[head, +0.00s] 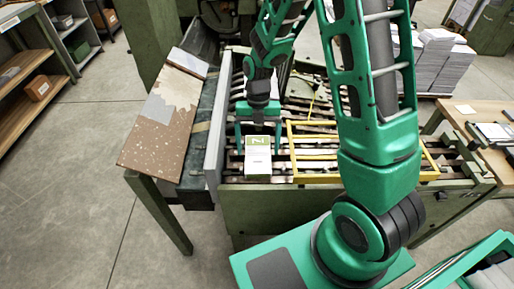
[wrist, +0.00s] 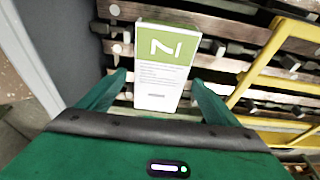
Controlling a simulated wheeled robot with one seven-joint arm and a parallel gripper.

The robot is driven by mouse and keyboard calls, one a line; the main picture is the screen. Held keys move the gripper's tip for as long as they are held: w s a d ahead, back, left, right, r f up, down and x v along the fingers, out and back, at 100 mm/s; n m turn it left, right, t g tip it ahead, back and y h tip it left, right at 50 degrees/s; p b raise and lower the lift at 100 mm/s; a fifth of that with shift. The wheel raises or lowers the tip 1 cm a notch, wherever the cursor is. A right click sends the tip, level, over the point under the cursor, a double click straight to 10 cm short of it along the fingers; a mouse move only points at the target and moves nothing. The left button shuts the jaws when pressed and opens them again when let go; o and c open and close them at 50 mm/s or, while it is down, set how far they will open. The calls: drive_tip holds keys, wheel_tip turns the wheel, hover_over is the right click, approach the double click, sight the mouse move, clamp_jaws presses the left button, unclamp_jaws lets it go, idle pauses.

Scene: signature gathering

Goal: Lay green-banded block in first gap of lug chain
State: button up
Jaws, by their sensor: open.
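The green-banded block (head: 258,160) is white with a green band and a white mark at its far end. It lies over the dark lugs and slats of the lug chain (head: 303,116), near the front left, close to the grey side plate. In the wrist view the block (wrist: 163,85) stands out lengthwise in front of my gripper (wrist: 158,86). My gripper (head: 258,138) is open, with one finger on each side of the block and a gap visible beside it. The block's underside and its exact contact with the lugs are hidden.
A grey upright plate (head: 214,135) borders the chain on the left. A yellow frame (head: 293,152) stands over the chain at right. A speckled brown board (head: 160,130) lies beyond the plate. A wooden table (head: 470,112) with papers is at right.

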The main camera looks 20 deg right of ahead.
drive_tip(key=v, duration=1.1)
drive_tip(key=shift+s+d, duration=0.1)
drive_tip(key=s+d+r+m+t, duration=0.1)
drive_tip(key=s+d+r+m, duration=0.35)
drive_tip(key=m, duration=0.45)
drive_tip(key=s+d+r+m+t, duration=0.1)
drive_tip(key=s+d+r+m, duration=0.2)
drive_tip(key=s+d+m, duration=0.6)
drive_tip(key=s+m, duration=0.5)
drive_tip(key=m, duration=0.4)
drive_tip(key=s+d+r+m+t+h, duration=0.1)
drive_tip(key=s+d+m, duration=0.1)
drive_tip(key=s+m, duration=0.4)
drive_tip(key=shift+s+d+r+m, duration=0.2)
drive_tip(key=shift+s+r+m, duration=0.15)
drive_tip(key=shift+m, duration=2.15)
